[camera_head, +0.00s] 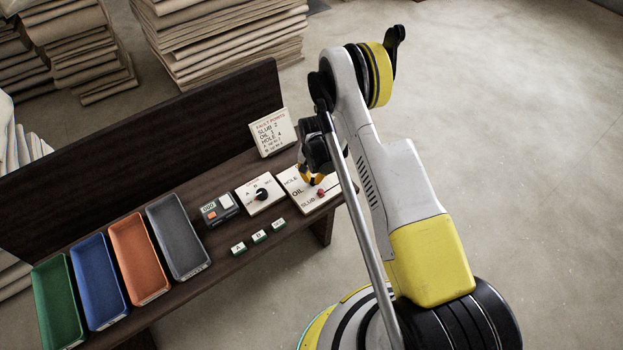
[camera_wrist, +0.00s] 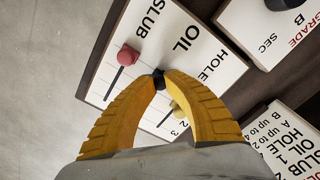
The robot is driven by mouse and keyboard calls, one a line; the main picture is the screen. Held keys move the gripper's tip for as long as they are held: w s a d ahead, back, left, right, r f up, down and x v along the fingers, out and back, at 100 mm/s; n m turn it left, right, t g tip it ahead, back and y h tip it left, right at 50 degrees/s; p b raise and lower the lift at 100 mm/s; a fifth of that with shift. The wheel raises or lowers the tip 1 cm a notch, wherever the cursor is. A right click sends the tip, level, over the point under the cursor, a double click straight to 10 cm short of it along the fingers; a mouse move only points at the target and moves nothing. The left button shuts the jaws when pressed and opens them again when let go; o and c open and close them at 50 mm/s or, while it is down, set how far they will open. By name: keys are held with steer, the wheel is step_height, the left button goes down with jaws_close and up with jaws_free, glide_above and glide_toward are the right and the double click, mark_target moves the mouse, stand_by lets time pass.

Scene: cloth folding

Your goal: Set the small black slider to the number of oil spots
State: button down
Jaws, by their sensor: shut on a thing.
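A white slider board (camera_wrist: 112,75) is marked SLUB, OIL and HOLE. The small black slider (camera_wrist: 158,84) sits in the OIL row, between the tips of my gripper (camera_wrist: 160,74), which is shut on it. A red slider (camera_wrist: 128,56) stands in the SLUB row, left of the fingers. A pale yellow slider (camera_wrist: 178,110) shows between the fingers, in the HOLE row. In the head view my gripper (camera_head: 312,180) is down on the board (camera_head: 325,203) at the bench's right end; the black slider is hidden there.
A FAULT POINTS card (camera_head: 268,132) stands behind the board. A grade dial (camera_head: 261,194), a small display box (camera_head: 219,210) and three small tags (camera_head: 258,237) lie to its left. Green, blue, orange and grey trays (camera_head: 178,238) fill the bench's left. A back panel (camera_head: 150,150) runs behind.

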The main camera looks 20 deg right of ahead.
steer(key=shift+w+d, duration=0.2)
steer(key=shift+d, duration=0.45)
steer(key=shift+w+d, duration=0.2)
steer(key=shift+d, duration=0.4)
steer(key=c, duration=1.3)
jaws_free()
steer(key=shift+c, duration=0.2)
step_height(320, 180, up, 12)
